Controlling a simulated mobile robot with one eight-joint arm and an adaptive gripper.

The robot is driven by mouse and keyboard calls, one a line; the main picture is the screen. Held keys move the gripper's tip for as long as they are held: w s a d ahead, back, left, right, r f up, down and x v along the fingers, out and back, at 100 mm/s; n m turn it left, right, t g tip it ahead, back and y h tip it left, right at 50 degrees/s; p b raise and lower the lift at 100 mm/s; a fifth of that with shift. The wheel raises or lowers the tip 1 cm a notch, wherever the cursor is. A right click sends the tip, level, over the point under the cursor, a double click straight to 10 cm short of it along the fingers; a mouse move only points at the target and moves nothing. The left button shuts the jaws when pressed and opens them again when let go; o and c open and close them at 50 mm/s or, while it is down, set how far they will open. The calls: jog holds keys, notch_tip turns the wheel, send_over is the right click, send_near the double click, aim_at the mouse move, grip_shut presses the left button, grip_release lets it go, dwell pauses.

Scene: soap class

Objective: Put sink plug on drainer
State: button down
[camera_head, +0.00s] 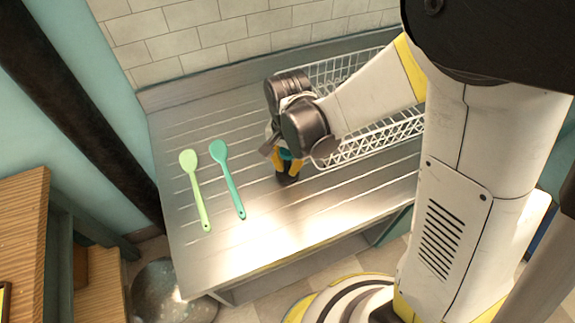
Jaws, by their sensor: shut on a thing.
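My gripper (287,164) is over the metal draining board (185,258), in front of the left end of the white wire rack (385,135). Its yellow fingers are shut on a small dark thing, which looks like the sink plug (287,179). The plug is at the fingertips, low over the ridged board. I cannot tell whether it touches the board. My wrist and arm hide part of the rack and the upper side of the plug.
A light green spoon (198,193) and a teal spoon (228,181) lie on the board to the left of my gripper. A tiled wall (190,38) stands behind. The front of the board is clear, with bright glare.

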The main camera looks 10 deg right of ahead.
jog(key=shift+f, duration=0.1)
jog(key=c, duration=1.5)
grip_release()
jog(key=shift+o, duration=0.2)
jog(key=shift+r, duration=0.2)
